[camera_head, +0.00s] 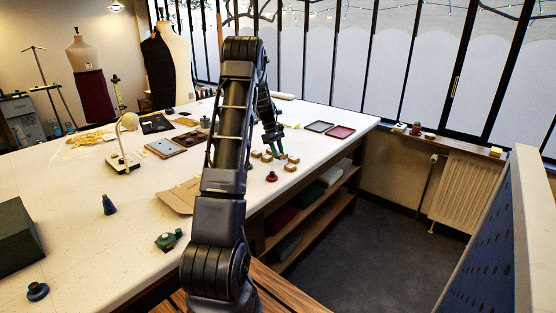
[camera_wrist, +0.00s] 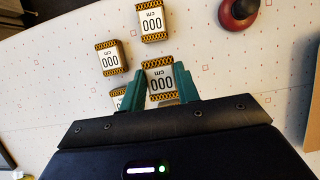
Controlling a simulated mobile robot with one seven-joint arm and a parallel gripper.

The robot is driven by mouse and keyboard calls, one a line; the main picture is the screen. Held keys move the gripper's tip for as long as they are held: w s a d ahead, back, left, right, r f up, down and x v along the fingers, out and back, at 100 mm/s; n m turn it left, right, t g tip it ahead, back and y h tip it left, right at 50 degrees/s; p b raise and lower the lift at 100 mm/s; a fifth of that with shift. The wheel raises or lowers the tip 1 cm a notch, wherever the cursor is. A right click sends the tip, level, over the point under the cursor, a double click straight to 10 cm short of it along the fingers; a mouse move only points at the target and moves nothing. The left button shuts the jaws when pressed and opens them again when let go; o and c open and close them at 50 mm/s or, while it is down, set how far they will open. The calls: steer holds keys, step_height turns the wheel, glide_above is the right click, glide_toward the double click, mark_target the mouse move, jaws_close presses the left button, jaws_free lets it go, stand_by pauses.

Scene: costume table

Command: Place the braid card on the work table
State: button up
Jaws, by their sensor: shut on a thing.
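The work table (camera_head: 150,205) is a long pale surface with small red marks. It also fills most of the wrist view (camera_wrist: 215,65). My gripper (camera_wrist: 161,82) has green fingers, shut on a braid card (camera_wrist: 161,86), a small block with a white "000 cm" label and yellow-black patterned ends. Other like cards lie nearby: one (camera_wrist: 152,24) above it, one (camera_wrist: 110,58) to the left, and one (camera_wrist: 117,97) partly hidden by the left finger. In the head view my gripper (camera_head: 272,146) is low over the card group (camera_head: 290,167). I cannot tell whether the held card touches the table.
A red and black round object (camera_head: 271,176) is near the cards and shows in the wrist view (camera_wrist: 238,14). A red tray (camera_head: 341,132) and a dark tray (camera_head: 319,127) lie to the right. A lamp (camera_head: 126,145) stands left. Shelves (camera_head: 310,206) are below the table edge.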

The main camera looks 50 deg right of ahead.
steer(key=shift+f, duration=1.8)
steer(key=shift+f, duration=0.15)
steer(key=o, duration=0.9)
steer(key=shift+o, duration=0.2)
steer(key=v, duration=1.2)
